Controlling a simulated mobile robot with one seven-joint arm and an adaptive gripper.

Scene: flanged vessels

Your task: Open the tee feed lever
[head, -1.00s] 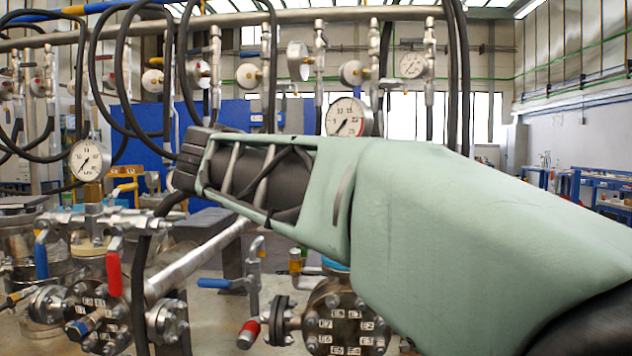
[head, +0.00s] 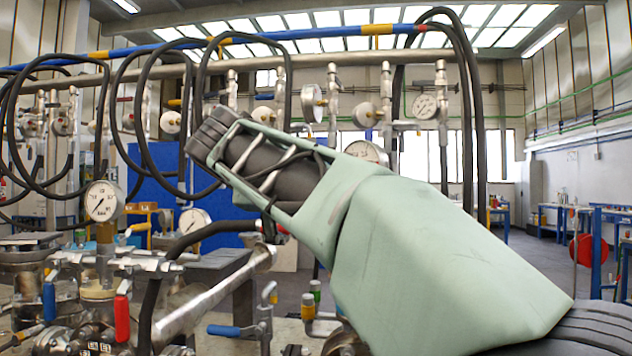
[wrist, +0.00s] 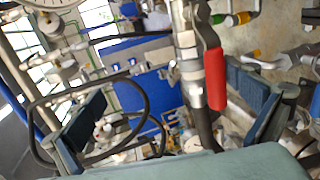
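No label marks which handle is the tee feed lever. In the wrist view a red lever handle (wrist: 215,78) on a metal valve and pipe stands right of centre. My gripper (wrist: 172,105) is open, with one dark blue-padded finger on each side of the picture. The red handle appears between the fingers, nearer the right one; I see no contact. In the head view a red lever (head: 122,318) and a blue lever (head: 48,300) hang at the lower left, and another blue lever (head: 223,330) lies lower centre. My fingers cannot be made out there.
A pressure gauge (head: 102,201) stands above the left valves. A slanting metal pipe (head: 215,292) crosses the lower middle. Black hoses (head: 140,130) loop from the overhead pipe. A blue panel (head: 225,195) stands behind. Open floor shows at the right.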

